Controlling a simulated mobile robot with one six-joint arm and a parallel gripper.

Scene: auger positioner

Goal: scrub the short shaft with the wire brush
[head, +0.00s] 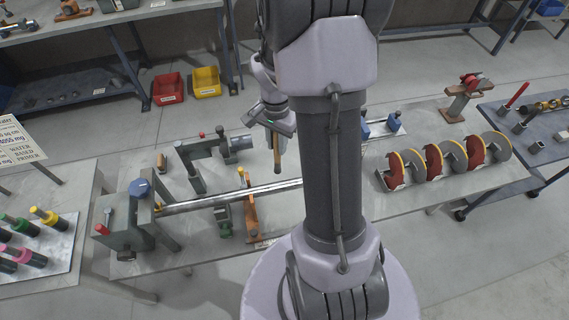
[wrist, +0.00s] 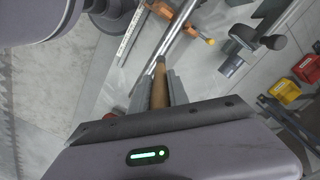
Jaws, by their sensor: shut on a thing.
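A bare metal shaft (head: 225,197) lies across the workbench, its left end in a grey-green stand with a blue knob. Its right part passes behind my arm. It also shows in the wrist view (wrist: 176,42). I cannot tell whether this is the short shaft. My gripper (head: 275,136) is above the bench behind the shaft, pointing down. It is shut on the wooden handle of the wire brush (head: 277,158); in the wrist view the handle (wrist: 160,92) sits between the fingers. The bristles are not clearly visible, and I cannot tell whether the brush touches the shaft.
An orange clamp (head: 250,205) stands at the shaft's middle. A grey-green bracket with a motor-like cylinder (head: 238,143) stands behind it. Red (head: 168,88) and yellow (head: 206,82) bins sit on the floor behind.

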